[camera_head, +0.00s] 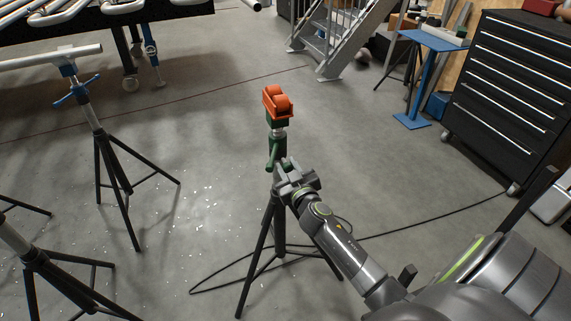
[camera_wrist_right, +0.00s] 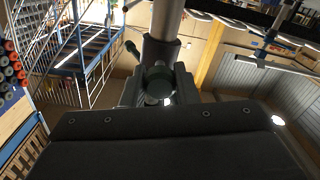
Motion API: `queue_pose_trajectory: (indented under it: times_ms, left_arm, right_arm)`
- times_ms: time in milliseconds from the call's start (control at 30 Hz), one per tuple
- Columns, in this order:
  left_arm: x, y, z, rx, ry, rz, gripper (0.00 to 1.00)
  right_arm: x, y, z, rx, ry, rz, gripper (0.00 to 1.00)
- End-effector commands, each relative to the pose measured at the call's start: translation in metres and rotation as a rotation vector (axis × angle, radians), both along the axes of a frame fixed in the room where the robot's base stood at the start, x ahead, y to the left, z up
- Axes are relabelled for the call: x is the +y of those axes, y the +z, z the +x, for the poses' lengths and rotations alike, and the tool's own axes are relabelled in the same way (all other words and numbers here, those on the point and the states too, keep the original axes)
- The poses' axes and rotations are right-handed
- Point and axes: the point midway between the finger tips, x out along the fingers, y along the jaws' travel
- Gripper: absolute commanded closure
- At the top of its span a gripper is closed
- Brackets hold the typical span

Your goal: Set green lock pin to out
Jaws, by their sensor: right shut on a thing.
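A stand with a green collar (camera_head: 277,143) and an orange roller head (camera_head: 277,101) stands upright on its black tripod in the middle of the head view. My right gripper (camera_head: 284,170) is at the collar, on the near side. In the right wrist view the round dark green knob of the lock pin (camera_wrist_right: 158,82) sits between my right fingers (camera_wrist_right: 158,92), which are shut on it. A separate green handle (camera_wrist_right: 132,49) sticks out to the left of the collar there. The pin's shaft is hidden behind the knob. My left gripper is not in view.
Another tripod stand with a blue handle (camera_head: 77,95) holds a pipe at the left. A black cable (camera_head: 400,235) runs over the floor around the tripod's feet. A black drawer cabinet (camera_head: 515,85) and a blue stand (camera_head: 418,85) are at the right.

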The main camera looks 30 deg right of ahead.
Motion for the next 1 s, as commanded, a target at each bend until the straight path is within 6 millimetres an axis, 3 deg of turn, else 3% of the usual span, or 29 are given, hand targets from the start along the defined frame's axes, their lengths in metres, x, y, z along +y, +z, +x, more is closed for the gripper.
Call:
queue_pose_trajectory:
  times_ms: [367, 400, 533, 833, 1000]
  left_arm:
    - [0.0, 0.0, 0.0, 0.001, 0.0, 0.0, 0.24]
    - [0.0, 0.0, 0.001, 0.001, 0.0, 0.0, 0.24]
    - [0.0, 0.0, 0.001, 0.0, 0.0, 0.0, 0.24]
    - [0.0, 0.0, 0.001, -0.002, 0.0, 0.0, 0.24]
    - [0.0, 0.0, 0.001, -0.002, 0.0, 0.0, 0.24]
  right_arm:
    - [0.002, -0.002, -0.008, 0.004, 0.001, 0.003, 1.0]
    - [0.002, -0.002, -0.009, 0.004, 0.001, 0.003, 0.69]
    - [0.002, -0.002, -0.008, 0.004, 0.0, 0.003, 0.52]
    - [0.002, -0.001, -0.008, 0.001, 0.001, 0.001, 0.51]
    - [0.005, -0.001, -0.021, 0.002, 0.0, 0.001, 0.51]
